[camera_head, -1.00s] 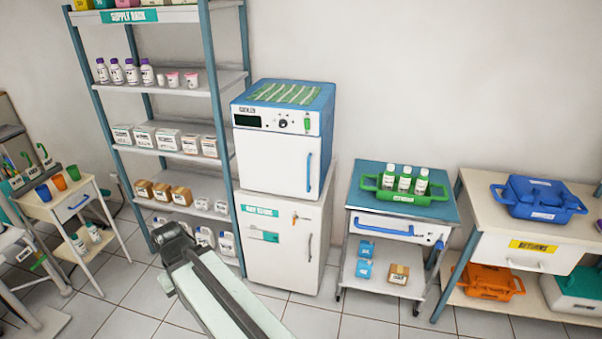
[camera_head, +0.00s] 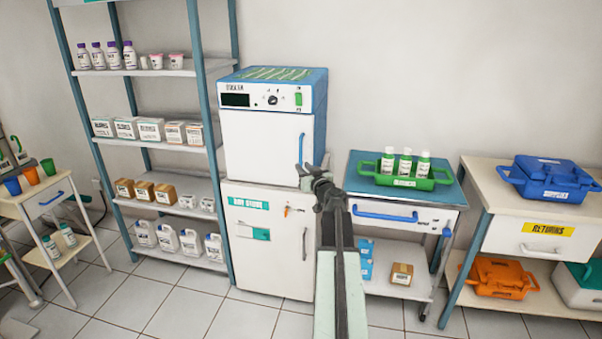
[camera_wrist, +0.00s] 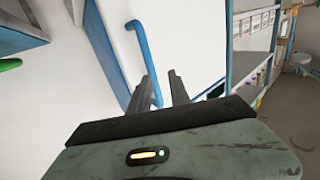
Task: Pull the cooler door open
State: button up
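The cooler (camera_head: 265,143) is a white box with a blue top and a control panel, standing on a white cabinet. Its door is shut. The blue upright door handle (camera_head: 301,148) is on the door's right side, and it also shows in the wrist view (camera_wrist: 144,52). My gripper (camera_head: 309,170) is at the handle's lower end. In the wrist view my gripper (camera_wrist: 160,88) has its two dark fingers apart, with the handle's lower part appearing between their tips. I cannot tell whether they touch it.
The white cabinet (camera_head: 262,262) below has its own grey handle. A supply rack (camera_head: 205,100) stands close on the left. A blue-topped cart (camera_head: 360,165) with a green tray (camera_head: 382,180) stands at the right. Open floor lies in front.

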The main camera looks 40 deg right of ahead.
aim_at(301, 159)
jog(key=x, duration=0.2)
jog(key=d+x, duration=0.1)
jog(key=x, duration=0.4)
jog(key=shift+d+r, duration=0.1)
jog(key=shift+d, duration=0.3)
grip_shut()
dwell(1.1)
